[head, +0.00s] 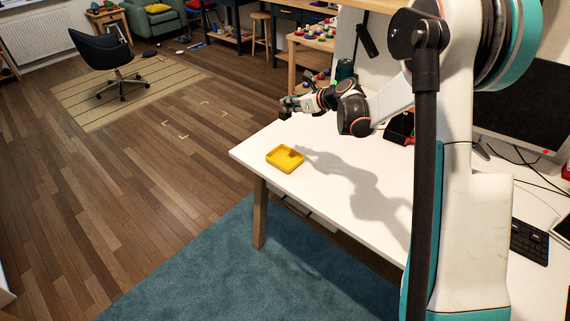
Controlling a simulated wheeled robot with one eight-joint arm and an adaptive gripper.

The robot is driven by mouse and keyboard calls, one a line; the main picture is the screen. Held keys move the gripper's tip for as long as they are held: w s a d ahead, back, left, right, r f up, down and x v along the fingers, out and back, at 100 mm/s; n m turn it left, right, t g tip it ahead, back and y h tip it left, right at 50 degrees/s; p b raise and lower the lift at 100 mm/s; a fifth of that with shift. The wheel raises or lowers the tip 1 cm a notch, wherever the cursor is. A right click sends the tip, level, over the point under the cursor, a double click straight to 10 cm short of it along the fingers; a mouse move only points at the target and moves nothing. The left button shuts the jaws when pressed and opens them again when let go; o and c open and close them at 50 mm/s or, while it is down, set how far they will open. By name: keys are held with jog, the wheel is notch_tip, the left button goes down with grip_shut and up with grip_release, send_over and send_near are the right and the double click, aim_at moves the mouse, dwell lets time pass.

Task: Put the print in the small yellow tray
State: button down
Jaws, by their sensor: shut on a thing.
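The small yellow tray (285,160) lies on the white table near its left end, with a dark shadow over its right inner corner. My gripper (287,108) is above the table's far edge, higher than the tray and behind it in the picture. It is shut on a small dark piece at its tips, which I take to be the print. The print's shape is too small to make out and the fingers partly hide it.
The white table (345,180) is clear around the tray. A monitor (525,105), cables and a black keyboard (529,242) are at the right. A bench with coloured items stands behind. An office chair (107,58) is on the far rug.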

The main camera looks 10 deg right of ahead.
jog(key=w+f, duration=0.1)
jog(key=w, duration=0.1)
jog(key=b, duration=0.7)
send_over(288, 159)
notch_tip(288, 159, down, 20)
jog(key=shift+w+d+f, duration=0.1)
jog(key=shift+f, duration=0.1)
jog(key=shift+f, duration=0.15)
jog(key=c, duration=1.8)
grip_release()
jog(key=shift+o, duration=0.2)
jog(key=shift+r, duration=0.25)
jog(key=p+v, duration=0.3)
jog(key=v, duration=0.9)
jog(key=shift+d, duration=0.15)
